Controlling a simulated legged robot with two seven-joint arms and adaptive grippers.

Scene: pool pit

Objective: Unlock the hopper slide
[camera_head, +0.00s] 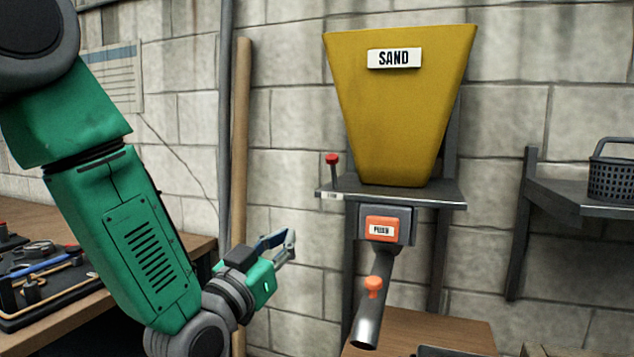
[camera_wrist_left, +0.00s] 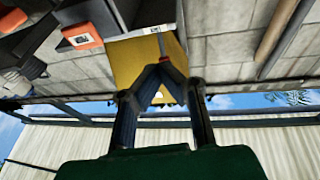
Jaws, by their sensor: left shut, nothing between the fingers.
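The yellow hopper (camera_head: 400,110), labelled SAND, stands on a grey shelf plate (camera_head: 395,194) against the wall. A red-knobbed pin (camera_head: 332,159) stands upright at the plate's left end, above a small white label. Below the plate are an orange PUSH button (camera_head: 382,229) and a grey spout with an orange knob (camera_head: 373,284). My left gripper (camera_head: 290,236) is shut and empty, left of and below the pin. In the left wrist view, the scene is upside down; the red knob (camera_wrist_left: 166,58) shows just beyond the closed fingertips (camera_wrist_left: 161,72). Contact cannot be told.
A workbench (camera_head: 190,250) with a tool tray (camera_head: 50,295) stands at left. A wooden pole (camera_head: 240,130) and a grey pipe (camera_head: 225,110) run up the wall. A shelf (camera_head: 575,195) with a dark basket (camera_head: 612,177) is at right. A wooden surface (camera_head: 440,328) lies below the spout.

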